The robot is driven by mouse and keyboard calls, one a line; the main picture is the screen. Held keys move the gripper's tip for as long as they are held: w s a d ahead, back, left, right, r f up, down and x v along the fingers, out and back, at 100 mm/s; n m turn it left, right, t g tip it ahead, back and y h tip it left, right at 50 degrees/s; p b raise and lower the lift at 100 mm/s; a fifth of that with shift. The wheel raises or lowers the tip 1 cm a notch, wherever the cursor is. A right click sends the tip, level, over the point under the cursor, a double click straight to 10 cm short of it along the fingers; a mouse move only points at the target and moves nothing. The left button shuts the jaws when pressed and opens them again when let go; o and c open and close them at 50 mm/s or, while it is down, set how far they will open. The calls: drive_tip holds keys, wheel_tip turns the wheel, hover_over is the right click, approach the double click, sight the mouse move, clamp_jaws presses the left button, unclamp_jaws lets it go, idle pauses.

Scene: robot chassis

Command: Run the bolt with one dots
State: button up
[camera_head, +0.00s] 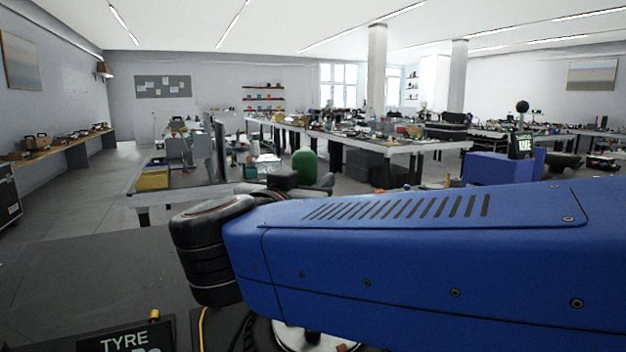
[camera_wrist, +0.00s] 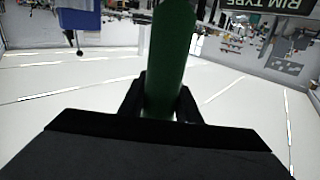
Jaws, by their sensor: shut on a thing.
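In the wrist view, my gripper (camera_wrist: 160,105) is shut on a green, rounded cylindrical tool (camera_wrist: 168,60). In the head view, a green upright rounded shape (camera_head: 305,165), apparently the same tool, shows beyond my blue arm, beside a black block. The gripper fingers are not clear there. No bolt and no dot marks can be made out in either view; my arm hides much of the area in front.
A dark surface with a "TYRE" sign (camera_head: 125,341) lies at lower left. A white round part (camera_head: 285,338) is partly hidden below my arm. A blue block (camera_head: 490,168) stands at right. Cluttered benches (camera_head: 360,142) fill the back; open floor (camera_head: 65,205) shows at left.

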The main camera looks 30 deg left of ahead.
drive_tip(key=shift+f, duration=0.3)
idle(1.4)
drive_tip(key=shift+r, duration=2.85)
